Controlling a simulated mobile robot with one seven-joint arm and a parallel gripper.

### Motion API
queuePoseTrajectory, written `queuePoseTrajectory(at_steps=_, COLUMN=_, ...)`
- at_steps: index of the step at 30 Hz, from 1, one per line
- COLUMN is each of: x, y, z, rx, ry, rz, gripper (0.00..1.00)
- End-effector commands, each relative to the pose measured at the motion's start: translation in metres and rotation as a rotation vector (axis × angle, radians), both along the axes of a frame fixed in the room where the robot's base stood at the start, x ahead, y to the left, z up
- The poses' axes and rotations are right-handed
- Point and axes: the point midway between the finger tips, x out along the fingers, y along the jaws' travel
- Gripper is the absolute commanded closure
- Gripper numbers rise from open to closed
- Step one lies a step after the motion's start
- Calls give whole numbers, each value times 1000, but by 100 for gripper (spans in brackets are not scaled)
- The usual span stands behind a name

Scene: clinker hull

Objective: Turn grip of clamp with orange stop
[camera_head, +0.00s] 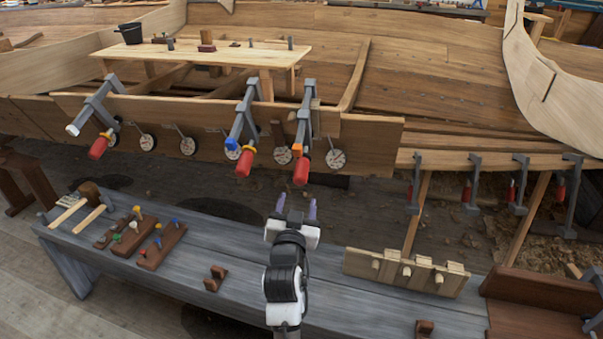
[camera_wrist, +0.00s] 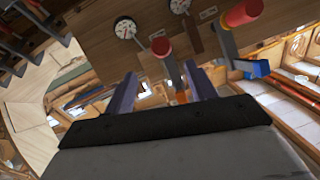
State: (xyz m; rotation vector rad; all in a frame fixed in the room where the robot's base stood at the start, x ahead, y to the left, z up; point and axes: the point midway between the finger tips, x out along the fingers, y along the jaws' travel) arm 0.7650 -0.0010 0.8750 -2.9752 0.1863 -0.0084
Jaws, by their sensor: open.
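The clamp with the orange stop (camera_head: 297,148) is the right one of three grey clamps on the hull's plank edge. Its red grip (camera_head: 301,171) hangs below the stop, tilted slightly. In the wrist view, this red grip (camera_wrist: 161,47) shows beyond the fingertips, roughly between them, with the orange stop (camera_wrist: 181,98) below it in the picture. My gripper (camera_head: 296,199) is open and empty, below the red grip in the head view and apart from it. The clamp with the blue stop (camera_head: 232,144) is just left; its red grip (camera_head: 244,163) also hangs down.
A clamp with a white stop (camera_head: 73,130) is farther left. Several dial gauges, one (camera_head: 336,159) right beside the orange-stop clamp, line the plank. The grey bench (camera_head: 215,255) below carries small wooden blocks and a peg rack (camera_head: 405,272). More clamps (camera_head: 472,185) hang at right.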

Motion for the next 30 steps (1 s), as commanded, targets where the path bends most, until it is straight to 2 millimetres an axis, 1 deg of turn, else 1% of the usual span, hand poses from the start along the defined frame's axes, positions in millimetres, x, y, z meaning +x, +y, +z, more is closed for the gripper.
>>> queuePoseTrajectory(at_steps=5, x=30, y=-3, z=5, rx=1, ry=-2, rz=1, gripper=44)
queuePoseTrajectory(at_steps=12, x=80, y=-8, z=5, rx=2, ry=-3, rz=3, gripper=44)
queuePoseTrajectory(at_steps=18, x=112, y=-12, z=4, rx=0, ry=-5, rz=3, gripper=44)
queuePoseTrajectory(at_steps=21, x=122, y=-13, z=3, rx=1, ry=-4, rz=3, gripper=44)
queuePoseTrajectory(at_steps=24, x=128, y=-14, z=3, rx=0, ry=-5, rz=3, gripper=44)
queuePoseTrajectory(at_steps=30, x=131, y=-14, z=2, rx=0, ry=-4, rz=4, gripper=44)
